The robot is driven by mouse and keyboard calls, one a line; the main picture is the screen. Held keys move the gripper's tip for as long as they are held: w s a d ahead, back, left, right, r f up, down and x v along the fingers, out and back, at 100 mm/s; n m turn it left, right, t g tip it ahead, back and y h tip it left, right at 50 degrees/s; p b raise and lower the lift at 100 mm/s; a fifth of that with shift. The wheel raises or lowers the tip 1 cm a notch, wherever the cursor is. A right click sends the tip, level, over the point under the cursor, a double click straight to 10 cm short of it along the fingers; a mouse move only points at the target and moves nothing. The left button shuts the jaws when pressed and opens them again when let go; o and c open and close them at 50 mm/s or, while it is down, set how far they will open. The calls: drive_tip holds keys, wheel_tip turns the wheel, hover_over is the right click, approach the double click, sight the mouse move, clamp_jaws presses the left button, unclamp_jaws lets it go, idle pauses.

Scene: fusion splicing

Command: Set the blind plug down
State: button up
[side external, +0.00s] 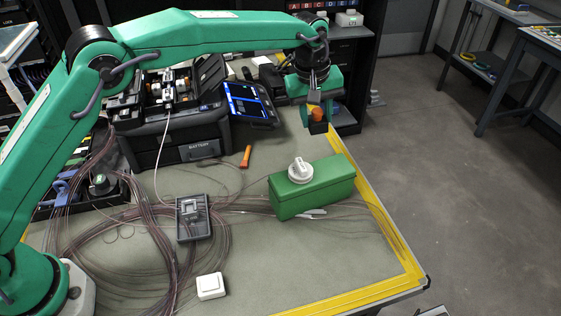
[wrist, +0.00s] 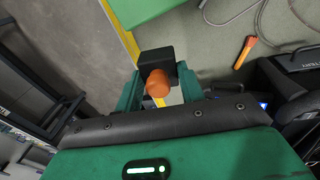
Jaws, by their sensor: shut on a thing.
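The blind plug (side external: 318,114) appears as an orange rounded piece with a dark block at its lower end. My gripper (side external: 316,103) is shut on it and holds it in the air near the table's far right edge. In the wrist view the orange end (wrist: 156,83) and the black block (wrist: 157,62) sit between the green fingers (wrist: 160,90). The gap between the plug and the surface below is hard to judge. The plug's gripped sides are hidden by the fingers.
A green box (side external: 312,190) with a white knob (side external: 300,170) stands in front of my gripper. An orange tool (side external: 246,157), a grey tray (side external: 193,218), a white switch box (side external: 211,286) and loose fibres lie leftward. Yellow tape (side external: 385,222) marks the table edge.

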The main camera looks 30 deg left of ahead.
drive_tip(key=shift+s+d+r, duration=0.1)
drive_tip(key=shift+d+r, duration=0.05)
drive_tip(key=shift+r, duration=0.4)
drive_tip(key=shift+s+d+r, duration=0.1)
drive_tip(key=shift+r, duration=0.4)
drive_tip(key=s+d+m+g, duration=0.1)
drive_tip(key=s+d+m, duration=0.4)
drive_tip(key=s+d, duration=0.75)
drive_tip(key=s+d+m, duration=0.5)
drive_tip(key=s+d, duration=0.3)
drive_tip(key=s, duration=0.9)
drive_tip(key=w+f, duration=0.4)
drive_tip(key=w+a+f, duration=0.1)
drive_tip(key=w+f, duration=0.7)
drive_tip(key=shift+a+f, duration=0.1)
drive_tip(key=shift+a, duration=0.3)
drive_tip(key=shift+f, duration=2)
drive_tip(key=o, duration=1)
drive_tip(key=shift+f, duration=0.1)
